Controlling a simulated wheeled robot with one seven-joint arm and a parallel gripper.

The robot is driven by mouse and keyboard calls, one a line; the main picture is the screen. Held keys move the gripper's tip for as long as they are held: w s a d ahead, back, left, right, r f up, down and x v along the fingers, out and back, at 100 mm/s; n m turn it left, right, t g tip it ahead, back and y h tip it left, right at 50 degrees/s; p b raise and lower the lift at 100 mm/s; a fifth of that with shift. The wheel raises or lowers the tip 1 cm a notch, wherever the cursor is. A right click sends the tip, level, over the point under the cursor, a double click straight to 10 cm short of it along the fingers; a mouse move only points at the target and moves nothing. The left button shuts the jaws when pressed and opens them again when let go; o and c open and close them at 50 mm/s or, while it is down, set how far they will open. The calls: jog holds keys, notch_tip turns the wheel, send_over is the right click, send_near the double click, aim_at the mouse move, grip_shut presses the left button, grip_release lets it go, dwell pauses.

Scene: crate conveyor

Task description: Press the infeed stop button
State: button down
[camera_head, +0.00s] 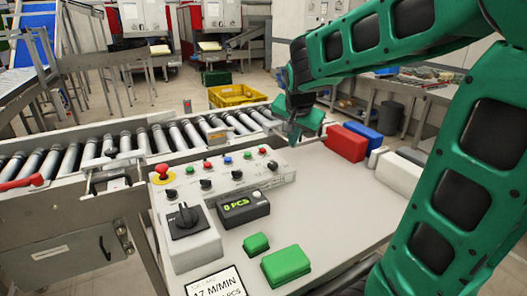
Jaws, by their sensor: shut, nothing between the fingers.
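A slanted grey control panel (232,178) stands at the back of the worktable, along the roller conveyor. It carries several small red, green, blue and black buttons and knobs. A red mushroom button (161,169) on a yellow collar sits at its left end. A small red button (207,164) and another red button (262,150) sit in its upper row. The labels are too small to read, so I cannot tell which is the infeed stop. My gripper (294,140) is shut and empty, pointing down just right of the panel's far right end, apart from the buttons.
A grey box with a black rotary knob (184,217) and a counter display (243,208) stand in front of the panel. Green blocks (286,265) lie near the front. Red (346,143), blue and white blocks line the back right. The roller conveyor (120,146) runs behind.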

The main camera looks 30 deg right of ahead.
aim_at(263, 151)
jog(key=w+a+r+m+t, duration=0.1)
jog(key=w+a+r, duration=0.1)
jog(key=w, duration=0.4)
jog(key=w+a+r+m+t, duration=0.1)
jog(key=w+a+r+t, duration=0.1)
jog(key=w, duration=0.4)
jog(key=shift+h, duration=0.3)
jog(key=shift+d+f, duration=0.1)
jog(key=shift+f, duration=4.35)
jog(key=shift+f, duration=0.15)
jog(key=shift+f, duration=0.2)
jog(key=shift+f, duration=0.45)
jog(key=shift+r, duration=0.85)
